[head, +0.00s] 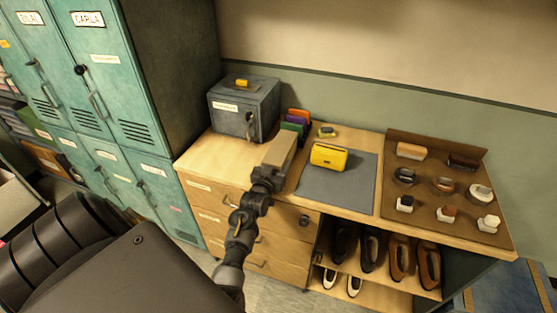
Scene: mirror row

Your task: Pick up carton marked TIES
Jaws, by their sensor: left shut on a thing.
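A small tan carton (280,150) is at the tip of my left gripper (268,172), over the wooden cabinet top near its front edge. My left gripper is shut on this carton. I cannot read any marking on it from here, so TIES does not show. Whether its underside is clear of the cabinet top is hard to tell. My right gripper is not in view.
A grey metal box (240,108) stands behind left on the cabinet (212,152). Coloured upright folders (298,122) and a yellow case (328,156) on a grey mat (350,188) are to the right. A brown tray (428,217) holds brushes and tins. Teal lockers (105,80) stand left.

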